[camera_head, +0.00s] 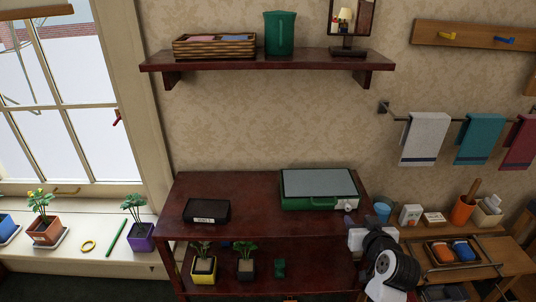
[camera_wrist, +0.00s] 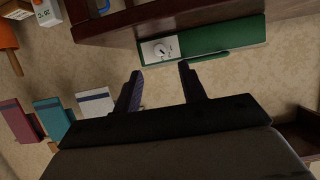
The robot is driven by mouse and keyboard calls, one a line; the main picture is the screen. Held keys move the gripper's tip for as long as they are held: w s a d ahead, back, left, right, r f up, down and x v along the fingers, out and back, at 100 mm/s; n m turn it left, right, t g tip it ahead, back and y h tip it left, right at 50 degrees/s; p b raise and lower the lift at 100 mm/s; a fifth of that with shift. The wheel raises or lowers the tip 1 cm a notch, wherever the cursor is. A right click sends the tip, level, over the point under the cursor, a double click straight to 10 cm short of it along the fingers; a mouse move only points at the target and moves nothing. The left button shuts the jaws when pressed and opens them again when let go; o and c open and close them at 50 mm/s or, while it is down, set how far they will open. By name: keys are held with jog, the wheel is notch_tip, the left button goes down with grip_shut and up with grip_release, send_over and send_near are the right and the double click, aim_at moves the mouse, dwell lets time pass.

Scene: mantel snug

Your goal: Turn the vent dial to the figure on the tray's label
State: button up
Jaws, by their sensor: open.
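The green appliance (camera_head: 322,190) with a grey top stands at the back right of the dark red table. Its white dial plate with a round knob (camera_wrist: 161,50) shows near one end of its green front in the wrist view; the pointer's figure is too small to read. A black tray (camera_head: 205,210) lies at the table's left with a small white label (camera_head: 204,219), whose print I cannot read surely. My gripper (camera_wrist: 160,82) is open and empty, its fingers pointing towards the dial side and apart from it.
A green bar handle (camera_wrist: 208,56) juts from the appliance's front beside the dial. A blue cup (camera_head: 382,211) and small boxes (camera_head: 410,214) stand right of the table. Potted plants (camera_head: 204,267) sit on the lower shelf. The table's middle is clear.

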jog(key=v, duration=0.6)
jog(key=w+a+r+n+t+y, duration=0.1)
jog(key=w+a+r+t, duration=0.1)
jog(key=a+r, duration=0.3)
jog(key=w+a+r+n+t+y+b, duration=0.1)
jog(key=w+a+r, duration=0.3)
jog(key=a, duration=0.7)
jog(key=w+a+r+n+t+y, duration=0.2)
jog(key=w+a+r+y, duration=0.1)
jog(key=a+r, duration=0.3)
jog(key=shift+w+a+r+t, duration=0.35)
jog(key=shift+w+a, duration=0.25)
jog(key=shift+a, duration=0.5)
jog(key=m+g+h+p, duration=0.2)
jog(key=m+g+h, duration=0.2)
jog(key=g, duration=0.2)
send_near(349, 208)
jog(key=p+x, duration=0.1)
jog(key=x, duration=0.7)
jog(key=shift+w, duration=0.2)
